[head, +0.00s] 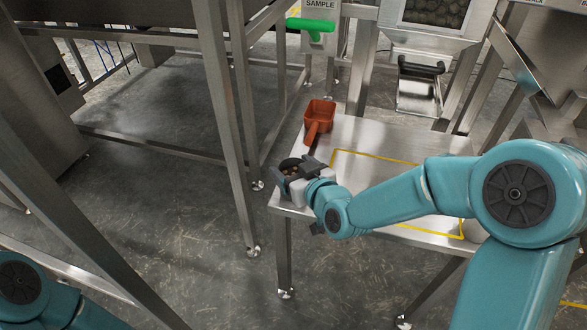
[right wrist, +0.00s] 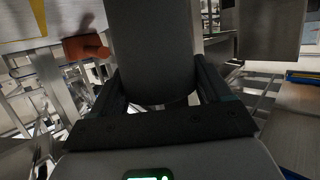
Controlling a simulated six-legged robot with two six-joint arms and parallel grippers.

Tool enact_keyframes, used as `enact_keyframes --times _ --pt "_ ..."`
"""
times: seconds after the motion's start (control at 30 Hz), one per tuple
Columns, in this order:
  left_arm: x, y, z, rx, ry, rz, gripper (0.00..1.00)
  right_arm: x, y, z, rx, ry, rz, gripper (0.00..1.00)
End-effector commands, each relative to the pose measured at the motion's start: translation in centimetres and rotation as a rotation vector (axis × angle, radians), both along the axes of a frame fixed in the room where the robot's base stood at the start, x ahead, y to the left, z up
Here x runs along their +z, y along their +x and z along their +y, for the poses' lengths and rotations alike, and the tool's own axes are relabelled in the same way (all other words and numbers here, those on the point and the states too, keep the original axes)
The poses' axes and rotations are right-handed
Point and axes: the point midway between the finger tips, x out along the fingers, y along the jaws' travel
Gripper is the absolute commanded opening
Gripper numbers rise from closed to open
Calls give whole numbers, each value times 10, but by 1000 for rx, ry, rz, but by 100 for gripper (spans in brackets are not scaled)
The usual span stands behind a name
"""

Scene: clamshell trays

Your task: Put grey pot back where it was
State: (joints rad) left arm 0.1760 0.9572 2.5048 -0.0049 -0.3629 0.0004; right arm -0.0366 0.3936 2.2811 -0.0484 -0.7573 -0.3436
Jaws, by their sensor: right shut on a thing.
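The grey pot (head: 289,164) is dark, with some brownish contents showing in its open top. It is in my right gripper (head: 296,174), near the left edge of the steel table in the head view. In the right wrist view the pot (right wrist: 152,50) fills the space between the two fingers of my right gripper (right wrist: 155,90), which are shut on it. I cannot tell whether the pot's base touches the table. Only a part of my left arm shows at the lower left of the head view; its gripper is out of view.
The steel table (head: 362,132) bears a yellow outlined rectangle, partly hidden by my right arm. An orange scoop (head: 318,116) lies at the table's back left corner. A steel frame leg (head: 222,95) stands left of the table. A green-handled sample fitting (head: 312,25) is behind.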

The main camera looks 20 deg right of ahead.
Motion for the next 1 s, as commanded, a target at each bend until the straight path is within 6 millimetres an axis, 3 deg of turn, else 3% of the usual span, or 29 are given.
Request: enact_keyframes --times 0.03,0.07,0.1,0.43,0.57,0.7,0.87,1.0 --pt "-4 0 0 0 0 0 0 -3 0 0 0 0 -2 48" --pt "-2 0 0 0 0 0 0 -1 0 0 0 0 0 87" --pt "-2 0 0 0 0 0 0 -1 0 0 0 0 0 100" --pt "4 0 0 0 0 0 0 4 -2 0 0 0 0 100" --pt "6 0 0 0 0 0 0 11 -24 -5 0 0 1 100" --pt "11 0 0 0 0 0 0 23 -59 -12 -1 -1 0 100" --pt "-14 0 0 0 0 1 0 25 -86 -17 -2 0 -7 100" --pt "-39 4 4 18 3 -7 0 26 -95 -20 -7 -9 -8 100"
